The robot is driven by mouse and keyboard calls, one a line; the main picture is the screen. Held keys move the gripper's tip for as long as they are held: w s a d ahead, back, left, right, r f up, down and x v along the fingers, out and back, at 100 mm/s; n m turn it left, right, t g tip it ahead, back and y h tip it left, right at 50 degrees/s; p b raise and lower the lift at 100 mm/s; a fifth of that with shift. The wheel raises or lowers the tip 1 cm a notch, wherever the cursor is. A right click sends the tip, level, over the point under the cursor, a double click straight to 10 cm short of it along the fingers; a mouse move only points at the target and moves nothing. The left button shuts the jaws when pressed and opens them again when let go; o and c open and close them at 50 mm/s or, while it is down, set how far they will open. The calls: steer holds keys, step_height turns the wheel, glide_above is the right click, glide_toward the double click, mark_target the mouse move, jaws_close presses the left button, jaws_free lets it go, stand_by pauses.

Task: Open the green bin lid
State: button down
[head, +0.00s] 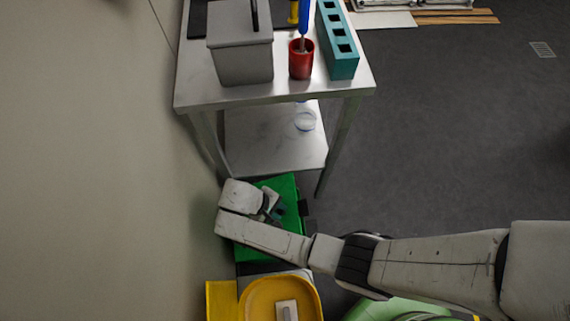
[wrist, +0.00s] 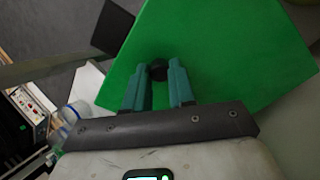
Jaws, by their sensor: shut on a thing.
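The green bin lid (head: 285,188) lies beside the metal table's near legs in the head view. It fills much of the wrist view (wrist: 230,50) as a flat green panel. A small black knob (wrist: 158,69) stands on it. My gripper (wrist: 160,82) has its two teal fingers on either side of this knob and is shut on it. In the head view my gripper (head: 279,209) is over the lid, partly hidden by my own wrist. The bin's body is mostly hidden, and I cannot tell whether the lid is raised.
A yellow bin (head: 281,296) with a pale handle stands close in front of the green one. The metal table (head: 200,90) behind carries a grey box (head: 240,55), a red cup (head: 301,62) and a teal rack (head: 338,40). A wall borders the left; open floor (head: 450,130) lies right.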

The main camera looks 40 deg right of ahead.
steer(key=shift+w+a+r+g+h+b, duration=0.2)
steer(key=shift+w+a+r+g+h, duration=0.1)
steer(key=shift+w+a+r+h, duration=0.3)
steer(key=shift+w+a+r+g+h+b, duration=0.15)
steer(key=shift+a+r+g+h, duration=0.15)
steer(key=shift+a+r, duration=0.35)
steer(key=shift+d+r, duration=0.1)
steer(key=shift+d, duration=0.05)
steer(key=c, duration=0.9)
jaws_free()
steer(key=shift+c, duration=0.2)
